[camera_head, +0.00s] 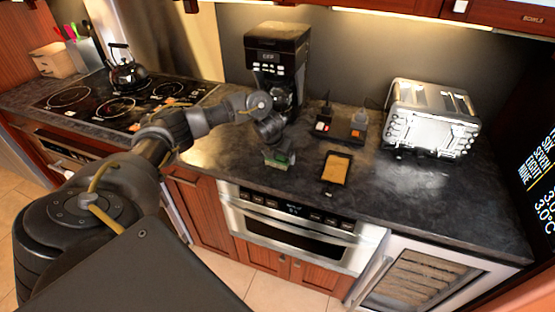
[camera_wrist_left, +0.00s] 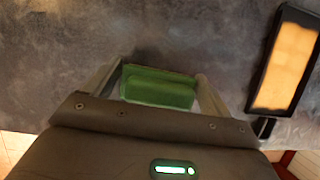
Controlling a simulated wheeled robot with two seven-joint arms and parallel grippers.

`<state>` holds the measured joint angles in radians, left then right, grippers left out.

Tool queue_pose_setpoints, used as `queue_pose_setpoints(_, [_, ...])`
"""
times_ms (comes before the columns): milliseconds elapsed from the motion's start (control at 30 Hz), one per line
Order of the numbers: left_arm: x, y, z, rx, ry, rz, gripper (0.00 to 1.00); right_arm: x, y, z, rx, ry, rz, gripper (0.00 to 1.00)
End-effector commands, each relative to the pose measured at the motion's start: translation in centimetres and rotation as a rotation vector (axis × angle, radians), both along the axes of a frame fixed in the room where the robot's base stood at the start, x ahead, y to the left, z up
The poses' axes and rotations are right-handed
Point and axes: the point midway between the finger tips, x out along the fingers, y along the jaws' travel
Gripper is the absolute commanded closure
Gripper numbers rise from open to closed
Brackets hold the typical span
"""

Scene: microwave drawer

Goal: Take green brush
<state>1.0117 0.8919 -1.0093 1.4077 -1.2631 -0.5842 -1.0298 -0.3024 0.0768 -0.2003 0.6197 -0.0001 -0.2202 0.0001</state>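The green brush (camera_head: 280,157) is near the front of the dark counter, below my left gripper (camera_head: 277,153). In the left wrist view the green brush (camera_wrist_left: 158,88) lies between the two fingers of the left gripper (camera_wrist_left: 158,72). One finger is along each short side, very close to it. I cannot tell whether the fingers press on the brush or stand just apart from it. Whether the brush rests on the counter is also unclear. My right gripper is in neither view.
A dark tray with an orange-tan inside (camera_head: 336,168) lies right of the brush, also in the wrist view (camera_wrist_left: 285,62). A coffee maker (camera_head: 276,62) stands behind the gripper, a toaster (camera_head: 432,118) at right, a kettle (camera_head: 126,74) on the stove at left. The counter's front edge is close.

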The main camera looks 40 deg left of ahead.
Motion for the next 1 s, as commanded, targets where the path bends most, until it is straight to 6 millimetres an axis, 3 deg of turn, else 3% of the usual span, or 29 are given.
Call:
queue_pose_setpoints(33, [0.0, 0.0, 0.0, 0.0, 0.0, 0.0, 0.24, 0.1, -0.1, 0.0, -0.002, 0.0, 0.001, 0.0])
queue_pose_setpoints(200, [0.0, 0.0, 0.0, 0.0, 0.0, 0.0, 0.46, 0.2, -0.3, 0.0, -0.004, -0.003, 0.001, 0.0])
queue_pose_setpoints(633, [0.1, 0.0, 0.9, 0.0, -0.003, 0.0, 0.46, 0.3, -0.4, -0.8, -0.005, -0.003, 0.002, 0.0])
queue_pose_setpoints(767, [0.2, 0.0, 2.9, 0.002, -0.008, -0.001, 0.46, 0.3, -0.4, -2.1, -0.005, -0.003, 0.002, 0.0])
queue_pose_setpoints(1000, [-4.5, 0.0, 9.5, 0.006, -0.007, -0.004, 0.46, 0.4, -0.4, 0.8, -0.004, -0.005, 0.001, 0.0])
